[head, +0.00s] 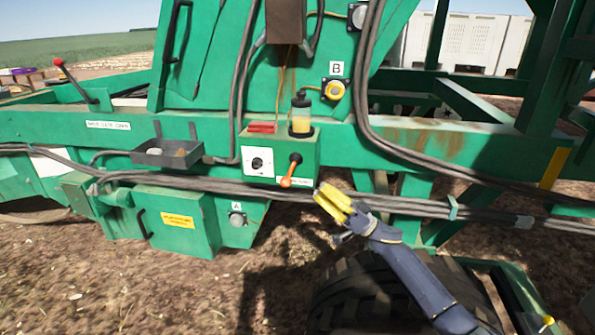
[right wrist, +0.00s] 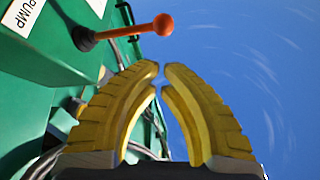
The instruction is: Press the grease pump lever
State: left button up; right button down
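The grease pump lever has an orange grip (head: 287,182) on a rod from a black boot on the front of a green box (head: 285,150). The lever points down and slightly left in the head view. In the right wrist view the orange grip (right wrist: 163,24) shows above the fingertips, with a PUMP label near it. My right gripper (head: 322,192), with yellow fingers, is just right of the grip, apart from it. Its fingertips (right wrist: 160,72) are nearly together with nothing between them. My left gripper is not in view.
Hoses (head: 400,205) run along the frame just behind my right gripper. A tire (head: 360,295) lies below my arm. A grease reservoir (head: 301,115) stands on the pump box. A dark tray (head: 165,152) sticks out to the left. Open air lies in front of the box.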

aim_at(291, 170)
jog(key=shift+n+g, duration=0.4)
jog(key=shift+n, duration=0.5)
jog(key=r, duration=0.2)
jog(key=d+r, duration=0.1)
jog(key=r, duration=0.1)
jog(key=shift+w+d+r, duration=0.1)
jog(key=shift+d+r, duration=0.1)
jog(key=shift+r, duration=0.15)
jog(key=w+a+r, duration=0.1)
jog(key=w+a, duration=0.1)
jog(key=a, duration=0.7)
jog(key=shift+w, duration=0.3)
